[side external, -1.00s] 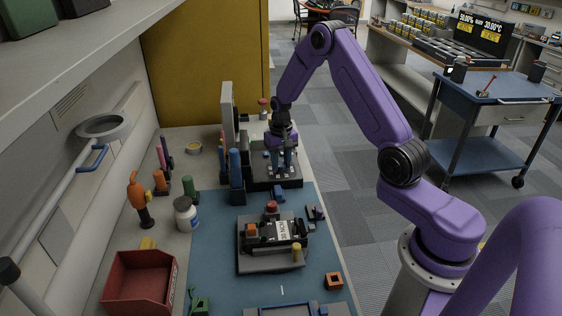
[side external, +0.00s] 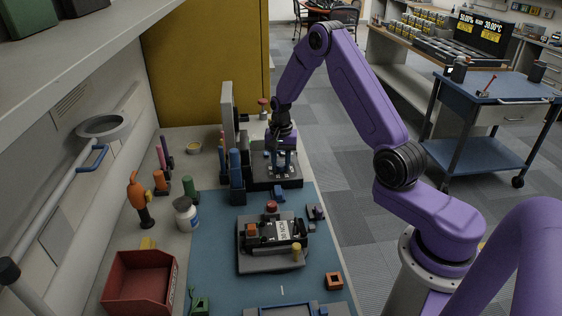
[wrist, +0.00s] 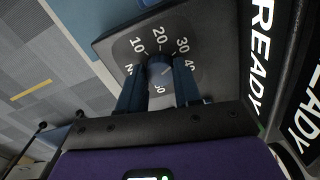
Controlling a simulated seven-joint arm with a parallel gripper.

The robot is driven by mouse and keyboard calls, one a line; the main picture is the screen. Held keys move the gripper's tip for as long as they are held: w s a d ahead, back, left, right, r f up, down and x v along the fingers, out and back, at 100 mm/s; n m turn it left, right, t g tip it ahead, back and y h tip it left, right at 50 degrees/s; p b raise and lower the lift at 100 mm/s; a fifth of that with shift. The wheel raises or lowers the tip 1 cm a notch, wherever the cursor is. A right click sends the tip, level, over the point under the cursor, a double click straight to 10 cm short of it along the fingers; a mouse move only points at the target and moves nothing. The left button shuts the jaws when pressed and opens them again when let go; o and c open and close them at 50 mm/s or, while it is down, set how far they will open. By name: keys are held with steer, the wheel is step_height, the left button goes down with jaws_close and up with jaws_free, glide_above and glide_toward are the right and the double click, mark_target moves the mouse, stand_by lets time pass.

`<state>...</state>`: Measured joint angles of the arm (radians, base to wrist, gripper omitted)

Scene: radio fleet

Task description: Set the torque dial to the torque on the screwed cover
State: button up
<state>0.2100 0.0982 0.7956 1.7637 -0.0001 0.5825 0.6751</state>
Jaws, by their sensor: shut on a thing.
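The torque dial's black plate (wrist: 118,42) carries white numbers from 10 to 40, and one lower number is partly hidden. Its dark knob (wrist: 160,70) sits between the fingers of my gripper (wrist: 158,82), which are shut on it. The knob's pointer is too unclear to read. In the side view my gripper (side external: 284,168) reaches down onto the black dial unit (side external: 262,180) at the far end of the bench. The screwed cover (side external: 262,243) sits on a grey fixture (side external: 262,264) nearer the camera. Its white label (side external: 283,230) appears to read 30.

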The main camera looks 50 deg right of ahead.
mark_target(281, 165)
steer(key=o, duration=1)
steer(key=shift+o, duration=0.2)
step_height(281, 165, up, 18)
steer(key=shift+f, duration=0.25)
